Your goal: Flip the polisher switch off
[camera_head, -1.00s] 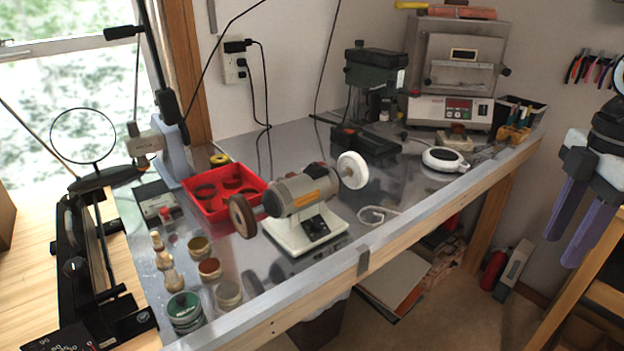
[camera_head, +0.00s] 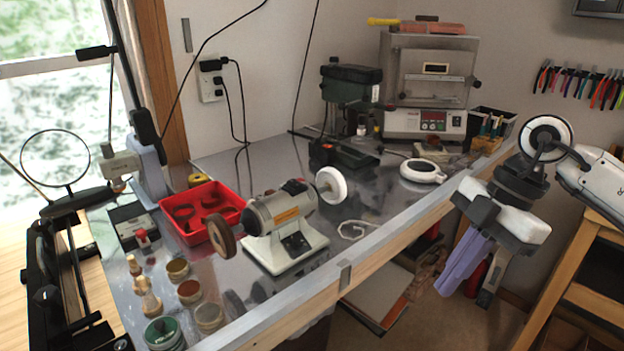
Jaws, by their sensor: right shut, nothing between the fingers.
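The polisher (camera_head: 285,222) stands upright on the metal bench, with a brown wheel (camera_head: 223,236) at its left end and a white wheel (camera_head: 331,185) at its right end. A dark switch plate (camera_head: 296,243) is on the front of its pale base; the switch's position is too small to tell. My right gripper (camera_head: 459,280) hangs at the right, in front of the bench's front edge, pointing down. Its purple fingers are shut and empty, well apart from the polisher. My left gripper is not in view.
A red tray (camera_head: 190,236) is left of the polisher, with several small jars (camera_head: 163,334) in front of it. A drill press (camera_head: 350,95) and a kiln (camera_head: 432,80) stand at the back. Bench space right of the polisher is mostly clear.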

